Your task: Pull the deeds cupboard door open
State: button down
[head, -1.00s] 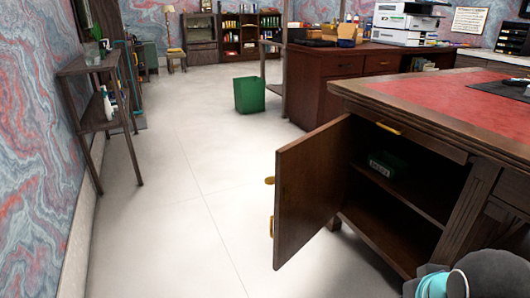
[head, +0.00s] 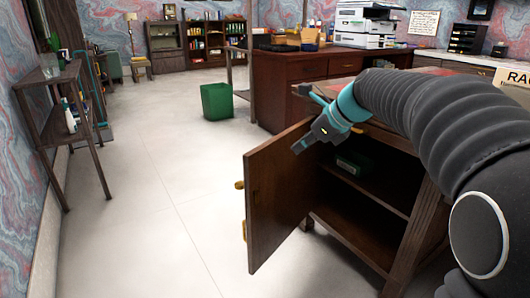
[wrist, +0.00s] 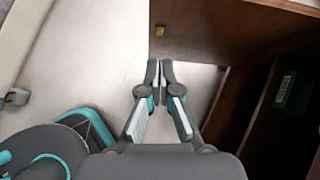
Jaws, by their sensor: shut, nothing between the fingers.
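The deeds cupboard door (head: 280,195) is a dark wood panel standing wide open, swung out toward the left of the desk. Small brass fittings (head: 240,185) show at its outer left edge. Behind it the cupboard interior (head: 350,235) is exposed, with a shelf and a green box (head: 352,163). My gripper (head: 299,147) is near the door's top, on the cupboard side. In the wrist view my gripper (wrist: 160,68) is shut and empty, its tips close to the door panel (wrist: 225,35). A brass fitting (wrist: 160,30) lies just beyond the tips. I cannot tell whether they touch the door.
The desk body (head: 425,215) stands right of the opening. A green bin (head: 217,101) stands on the floor beyond the door. A narrow shelf table (head: 60,110) stands along the left wall. The pale floor (head: 150,200) left of the door is clear.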

jog(key=w+m, duration=0.1)
jog(key=w, duration=0.1)
jog(key=b, duration=0.2)
send_near(256, 158)
jog(key=shift+m+y, duration=0.3)
jog(key=f, duration=0.1)
jog(key=w+a+f, duration=0.1)
jog(key=f, duration=0.1)
jog(key=a+f, duration=0.1)
jog(key=f, duration=0.1)
jog(key=shift+w, duration=0.4)
jog(key=shift+w+a+r, duration=0.1)
jog(key=shift+w+a, duration=0.3)
jog(key=shift+a, duration=0.15)
